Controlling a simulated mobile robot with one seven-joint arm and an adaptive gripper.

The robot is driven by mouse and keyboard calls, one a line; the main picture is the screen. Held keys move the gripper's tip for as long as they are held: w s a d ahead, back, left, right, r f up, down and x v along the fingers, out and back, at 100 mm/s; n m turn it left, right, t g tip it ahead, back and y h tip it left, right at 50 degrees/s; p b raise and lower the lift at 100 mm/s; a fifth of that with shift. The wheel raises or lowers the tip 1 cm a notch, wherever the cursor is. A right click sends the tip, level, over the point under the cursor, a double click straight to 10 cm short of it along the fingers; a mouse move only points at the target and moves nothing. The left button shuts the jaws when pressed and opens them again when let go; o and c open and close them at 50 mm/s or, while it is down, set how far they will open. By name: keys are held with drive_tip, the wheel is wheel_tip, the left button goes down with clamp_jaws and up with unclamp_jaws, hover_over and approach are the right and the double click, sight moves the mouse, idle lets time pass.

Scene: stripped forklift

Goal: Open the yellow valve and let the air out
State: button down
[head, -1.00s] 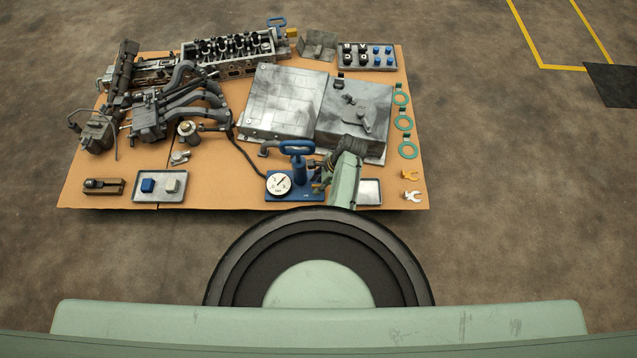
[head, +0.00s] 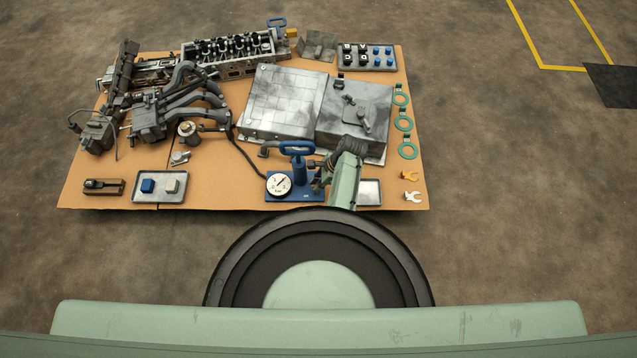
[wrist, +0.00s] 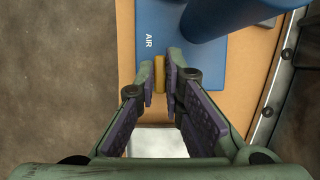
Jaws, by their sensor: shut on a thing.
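The blue hand pump (head: 299,170) stands on a blue base at the front of the cardboard, with a round white dial gauge (head: 279,184) at its left. The base plate (wrist: 153,22) shows the word AIR in the wrist view. The small yellow valve (wrist: 159,73) sits at the edge of this plate, between my fingertips. My gripper (wrist: 160,82) is shut on the yellow valve, with a purple-padded finger on each side. In the head view my gripper (head: 321,182) is just right of the pump and hides the valve. The gauge reading is too small to tell.
A grey metal box (head: 358,112) stands behind my arm. A metal tray (head: 370,192) lies to its right, partly hidden. Green rings (head: 403,122) and small clips (head: 411,175) lie along the right edge. Engine parts (head: 150,113) fill the left and back.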

drive_tip(key=shift+n, duration=0.3)
drive_tip(key=n+g, duration=0.1)
drive_tip(key=n, duration=0.2)
drive_tip(key=shift+w+g, duration=0.1)
drive_tip(key=shift+g, duration=0.2)
drive_tip(key=shift+n+g+h, duration=0.3)
drive_tip(key=shift+n+g, duration=0.3)
drive_tip(key=shift+n, duration=1.2)
drive_tip(key=c, duration=1.7)
unclamp_jaws()
drive_tip(key=v, duration=1.2)
drive_tip(key=shift+w+a+r, duration=0.1)
drive_tip(key=shift+w+a, duration=0.05)
